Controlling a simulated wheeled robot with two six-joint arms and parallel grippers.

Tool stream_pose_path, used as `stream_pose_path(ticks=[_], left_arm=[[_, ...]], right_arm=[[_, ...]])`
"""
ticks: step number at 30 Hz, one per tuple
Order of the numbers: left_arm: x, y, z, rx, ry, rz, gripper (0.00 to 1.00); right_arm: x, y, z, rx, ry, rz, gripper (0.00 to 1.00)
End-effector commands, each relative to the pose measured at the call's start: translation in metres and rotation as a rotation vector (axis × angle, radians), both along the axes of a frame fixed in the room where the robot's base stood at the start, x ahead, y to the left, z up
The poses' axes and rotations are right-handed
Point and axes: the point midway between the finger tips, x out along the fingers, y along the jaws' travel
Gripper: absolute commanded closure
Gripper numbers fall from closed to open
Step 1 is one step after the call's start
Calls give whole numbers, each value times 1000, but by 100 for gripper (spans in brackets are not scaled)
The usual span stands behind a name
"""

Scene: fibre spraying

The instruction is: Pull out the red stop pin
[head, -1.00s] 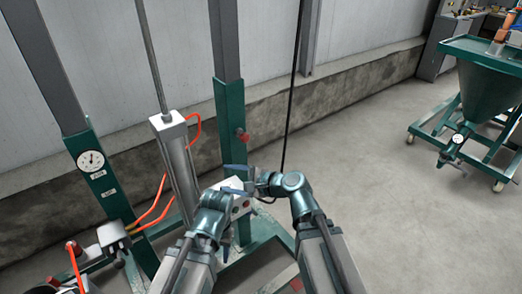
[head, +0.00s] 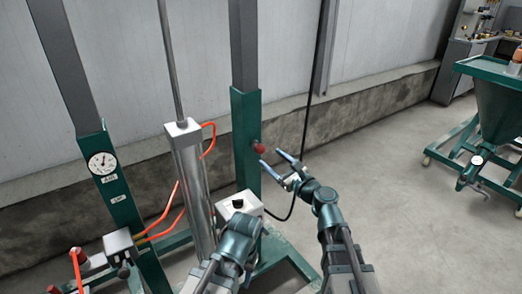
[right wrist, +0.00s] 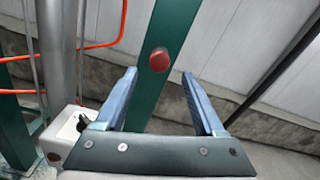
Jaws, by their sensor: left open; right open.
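The red stop pin (head: 259,148) has a round red knob and sticks out of the side of the green upright post (head: 246,120). It also shows in the right wrist view (right wrist: 159,59), just beyond and between the fingertips. My right gripper (head: 271,157) is open and empty, its blue-grey fingers pointing at the knob from the right. The fingers stand apart on either side in the right wrist view (right wrist: 159,73), and no contact shows. My left gripper (head: 242,238) is lower, in front of the white control box; its fingers cannot be made out clearly.
A white control box (head: 238,206) with a black knob stands below the pin. A silver cylinder (head: 190,190) with orange hoses is left of the post. A black cable (head: 304,140) hangs behind my right gripper. A green hopper cart (head: 500,110) stands far right; the floor between is clear.

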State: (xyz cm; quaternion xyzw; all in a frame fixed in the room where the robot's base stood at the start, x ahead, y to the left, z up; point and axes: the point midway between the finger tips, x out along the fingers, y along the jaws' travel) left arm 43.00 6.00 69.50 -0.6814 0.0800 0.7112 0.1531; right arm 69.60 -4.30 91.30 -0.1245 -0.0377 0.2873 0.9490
Motion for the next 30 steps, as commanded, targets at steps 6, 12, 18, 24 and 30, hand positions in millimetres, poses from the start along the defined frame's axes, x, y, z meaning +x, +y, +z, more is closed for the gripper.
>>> stream_pose_path(ticks=[6,12,18,24,30], left_arm=[[0,0,0,0,0,0,55],[0,0,0,0,0,0,55],[0,0,0,0,0,0,55],[0,0,0,0,0,0,55],[0,0,0,0,0,0,55]], right_arm=[[38,24,0,-1,0,3,29],[56,37,0,-1,0,2,29],[61,41,0,-1,0,1,29],[61,41,0,-1,-1,0,29],[61,41,0,-1,0,1,54]])
